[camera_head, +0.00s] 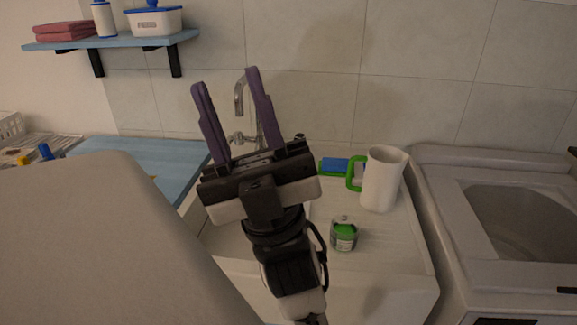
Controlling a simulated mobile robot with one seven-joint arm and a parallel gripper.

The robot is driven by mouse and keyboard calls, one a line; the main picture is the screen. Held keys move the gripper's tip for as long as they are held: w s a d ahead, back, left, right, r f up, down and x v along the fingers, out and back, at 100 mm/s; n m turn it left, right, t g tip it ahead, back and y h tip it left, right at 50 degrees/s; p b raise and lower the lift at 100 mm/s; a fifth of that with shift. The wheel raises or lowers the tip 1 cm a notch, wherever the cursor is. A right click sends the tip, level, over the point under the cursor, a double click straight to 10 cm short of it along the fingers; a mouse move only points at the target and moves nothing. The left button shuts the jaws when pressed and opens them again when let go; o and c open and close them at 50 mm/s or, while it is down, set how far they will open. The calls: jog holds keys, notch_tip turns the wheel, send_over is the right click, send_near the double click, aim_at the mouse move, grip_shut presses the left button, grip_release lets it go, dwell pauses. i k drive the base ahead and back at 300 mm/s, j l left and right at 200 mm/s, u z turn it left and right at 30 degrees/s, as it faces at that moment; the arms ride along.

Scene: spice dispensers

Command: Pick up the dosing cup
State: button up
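A small clear cup with green in it (344,234), which looks like the dosing cup, stands on the white sink surround, right of my arm. My gripper (224,82) is raised in front of the sink and tap, up and to the left of the cup. The gripper is well apart from the cup.
A white jug (382,180) stands behind the cup to the right. A green and blue item (336,165) lies behind it. A tap (240,100) rises behind my gripper. A washing machine (510,220) is at right, a blue worktop (150,165) at left, a shelf (110,41) above.

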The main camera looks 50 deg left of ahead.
aim_at(345, 229)
jog(key=u, duration=0.95)
jog(key=z, duration=1.7)
jog(key=u, duration=1.7)
